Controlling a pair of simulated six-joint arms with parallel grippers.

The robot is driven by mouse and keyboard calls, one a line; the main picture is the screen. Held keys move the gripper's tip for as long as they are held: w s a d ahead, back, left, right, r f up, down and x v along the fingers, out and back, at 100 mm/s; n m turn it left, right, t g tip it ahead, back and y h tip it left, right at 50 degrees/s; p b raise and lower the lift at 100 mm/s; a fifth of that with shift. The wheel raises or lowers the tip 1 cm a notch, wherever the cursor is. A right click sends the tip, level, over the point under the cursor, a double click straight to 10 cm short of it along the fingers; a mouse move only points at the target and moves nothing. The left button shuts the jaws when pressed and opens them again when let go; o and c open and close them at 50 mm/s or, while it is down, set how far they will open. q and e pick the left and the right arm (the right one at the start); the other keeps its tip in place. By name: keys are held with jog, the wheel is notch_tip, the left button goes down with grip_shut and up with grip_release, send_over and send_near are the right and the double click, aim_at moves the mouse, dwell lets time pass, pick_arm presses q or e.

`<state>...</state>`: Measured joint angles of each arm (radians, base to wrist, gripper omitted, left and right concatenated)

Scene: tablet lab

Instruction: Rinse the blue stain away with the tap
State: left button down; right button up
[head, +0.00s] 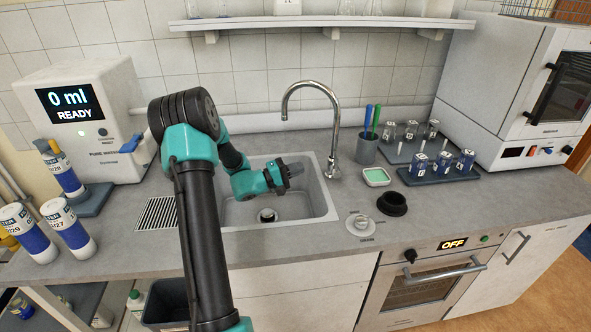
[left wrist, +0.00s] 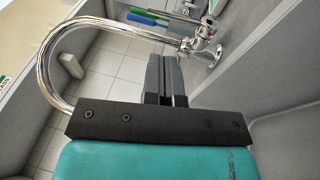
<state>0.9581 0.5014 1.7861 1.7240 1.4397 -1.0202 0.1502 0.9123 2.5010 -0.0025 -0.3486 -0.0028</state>
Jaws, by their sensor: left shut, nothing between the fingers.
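The chrome tap (head: 336,130) has a high curved spout and stands behind the sink's back right corner. The grey sink (head: 318,208) is set in the counter, with a dark drain (head: 266,215) in its floor. No blue stain is visible; my arm hides part of the basin. My left gripper (head: 298,168) is over the sink, left of the tap's base, shut and empty. In the left wrist view, its closed fingers (left wrist: 164,68) point toward the tap body (left wrist: 205,45), and the spout (left wrist: 62,60) curves to the left. I see no water stream. My right gripper is out of view.
Right of the sink are a green-and-white dish (head: 377,177), a black ring-shaped item (head: 392,204), a white round item (head: 360,224) and a cup of pens (head: 366,150). Racks (head: 438,170) stand further right. A water dispenser (head: 90,110) and bottles are at left. A shelf (head: 320,24) hangs above.

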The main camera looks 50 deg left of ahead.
aim_at(336, 163)
pick_arm(q)
jog(key=x, duration=1.1)
jog(key=shift+a, duration=0.1)
